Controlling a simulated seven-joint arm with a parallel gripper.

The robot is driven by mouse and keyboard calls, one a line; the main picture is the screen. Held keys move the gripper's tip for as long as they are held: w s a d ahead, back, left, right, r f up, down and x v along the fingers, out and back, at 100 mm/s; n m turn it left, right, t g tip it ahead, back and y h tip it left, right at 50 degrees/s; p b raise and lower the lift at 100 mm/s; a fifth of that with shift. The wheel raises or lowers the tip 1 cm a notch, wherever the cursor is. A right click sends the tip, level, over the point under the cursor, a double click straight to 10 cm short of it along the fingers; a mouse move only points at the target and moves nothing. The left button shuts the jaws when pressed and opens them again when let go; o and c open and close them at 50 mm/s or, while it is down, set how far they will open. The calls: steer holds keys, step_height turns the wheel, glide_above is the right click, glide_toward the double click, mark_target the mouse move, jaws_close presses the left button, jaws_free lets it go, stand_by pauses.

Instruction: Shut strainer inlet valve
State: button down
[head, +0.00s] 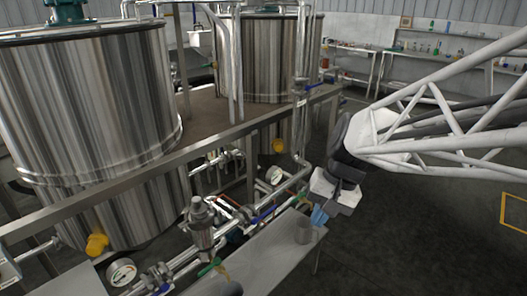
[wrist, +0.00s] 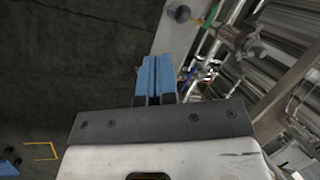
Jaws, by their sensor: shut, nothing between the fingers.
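A steel strainer-like body (head: 201,224) stands in the low pipe run in front of the tanks in the head view. A valve with a blue lever (head: 262,215) sits on the pipe to its right. A green lever (head: 210,267) is just below the strainer, and another blue lever (head: 161,289) is at the bottom edge. I cannot tell which one is the inlet valve. My gripper (head: 319,215) points down with blue fingers, right of the right-hand blue lever and apart from it. The wrist view shows the fingers (wrist: 155,80) shut together and empty, with pipes and levers to their right.
A grey bench (head: 262,262) runs below the pipes, with a grey cup (head: 303,231) close to my fingers. Two large steel tanks (head: 90,110) stand behind a metal frame. A pressure gauge (head: 122,271) is at lower left. The dark floor at right is mostly clear.

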steer(key=w+a+f+m+y, duration=0.25)
steer(key=w+f+y, duration=0.35)
steer(key=w, duration=0.6)
steer(key=w+a+f+m+y, duration=0.1)
steer(key=w+f+m+y, duration=0.2)
steer(key=w+f, duration=0.65)
steer(key=w+a+f+m+y, duration=0.1)
steer(key=w+f+m+y, duration=0.3)
steer(key=w, duration=0.9)
steer(key=w+d+f+m+t, duration=0.3)
steer(key=f+t, duration=0.2)
steer(key=f, duration=0.6)
steer(key=w+d+f+m+t+y, duration=0.1)
steer(key=w+d+f+m+t, duration=0.2)
steer(key=f, duration=0.9)
steer(key=w+d+f+m+t+y, duration=0.1)
steer(key=w+d+f+m+t, duration=0.2)
steer(key=f+t, duration=0.5)
step_height(320, 180, down, 4)
steer(key=shift+w+d+m, duration=0.3)
steer(key=shift+d+m, duration=0.05)
steer(key=shift+m, duration=0.4)
steer(key=shift+w+a+r+y, duration=0.1)
steer(key=shift+y, duration=0.2)
